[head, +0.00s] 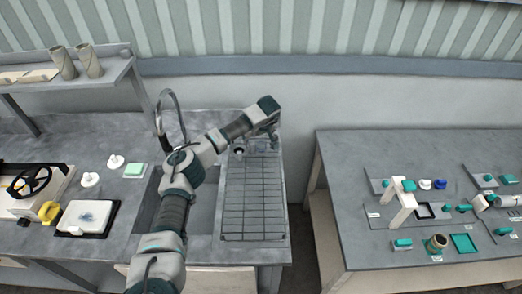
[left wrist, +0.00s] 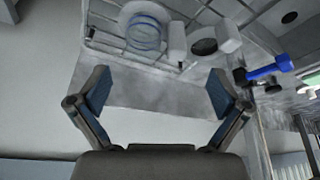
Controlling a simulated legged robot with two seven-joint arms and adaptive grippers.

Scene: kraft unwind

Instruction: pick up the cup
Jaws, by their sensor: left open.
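My left gripper (head: 272,136) is over the back right corner of the wire rack beside the sink. In the left wrist view its two blue-padded fingers (left wrist: 160,92) are spread wide with nothing between them. Beyond the fingertips, that view shows a white dish with blue rings (left wrist: 145,34), a small white piece (left wrist: 177,42) and a white piece with a dark round spot (left wrist: 204,46), all apart from the fingers. I cannot tell for sure which of these is the cup. In the head view my arm and gripper hide part of this area. My right gripper is not in view.
The wire rack (head: 254,205) is mostly bare towards the front. A tall curved faucet (head: 160,115) stands left of my arm. A blue-and-dark object (left wrist: 268,69) is at the right in the wrist view. A second table (head: 350,150) with several small parts stands across a gap.

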